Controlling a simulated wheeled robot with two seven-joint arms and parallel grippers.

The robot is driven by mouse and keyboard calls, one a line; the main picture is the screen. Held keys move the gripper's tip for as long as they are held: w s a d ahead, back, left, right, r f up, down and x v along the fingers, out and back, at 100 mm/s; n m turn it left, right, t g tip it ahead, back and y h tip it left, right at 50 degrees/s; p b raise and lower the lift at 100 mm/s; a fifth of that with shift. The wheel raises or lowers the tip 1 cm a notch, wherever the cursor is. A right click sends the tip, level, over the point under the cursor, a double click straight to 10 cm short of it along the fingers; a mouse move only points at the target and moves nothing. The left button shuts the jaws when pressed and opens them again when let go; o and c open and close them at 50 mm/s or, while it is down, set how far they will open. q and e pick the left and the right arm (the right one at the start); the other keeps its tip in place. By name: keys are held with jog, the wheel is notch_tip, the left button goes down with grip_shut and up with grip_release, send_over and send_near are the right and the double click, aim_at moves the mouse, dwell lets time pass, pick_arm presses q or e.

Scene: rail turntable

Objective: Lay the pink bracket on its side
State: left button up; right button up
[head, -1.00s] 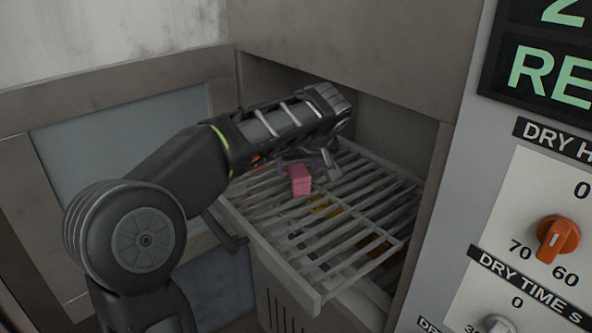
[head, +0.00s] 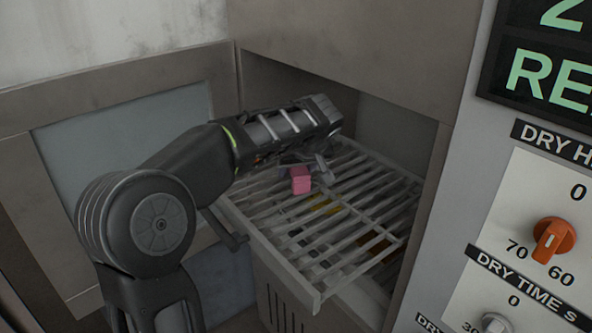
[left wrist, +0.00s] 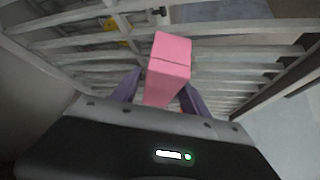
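The pink bracket (head: 300,181) is on the slatted metal rack, near the rack's left side. In the left wrist view the bracket (left wrist: 168,68) is a pink block reaching up from between the two purple-grey fingers of my left gripper (left wrist: 162,90). In the head view the left gripper (head: 304,167) is just behind the bracket, and one fingertip shows to its right with a small gap. The fingers look open around the bracket; contact is hard to tell. The bracket's far side is hidden. My right gripper is not in view.
The rack (head: 318,292) is pulled out of an opening in a metal cabinet. Yellow and orange items show beneath its slats. A control panel with an orange knob (head: 554,240) stands at right. The rack's front right is clear.

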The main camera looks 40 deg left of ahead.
pick_arm(q)
grip_shut()
dwell(0.3)
jog(key=shift+r, duration=0.2)
dwell(0.4)
jog(key=shift+r, duration=0.55)
notch_tip(320, 180, up, 2)
jog(key=shift+r+b, duration=0.1)
jog(key=shift+b, duration=0.3)
jog(key=s+d+b, duration=0.1)
jog(key=s+d, duration=0.1)
jog(key=d, duration=0.1)
jog(key=s+d+b, duration=0.2)
jog(key=s+d, duration=0.1)
jog(key=d, duration=0.1)
jog(key=s+d+b, duration=0.1)
jog(key=s+d, duration=0.2)
jog(key=shift+s+d+f, duration=0.15)
jog(key=shift+f, duration=0.05)
jog(key=s+d, duration=0.1)
jog(key=d, duration=0.1)
jog(key=s+d, duration=0.1)
jog(key=shift+s+r, duration=0.25)
jog(key=shift+s, duration=0.05)
jog(key=shift+s+d, duration=0.3)
jog(key=shift+f, duration=0.1)
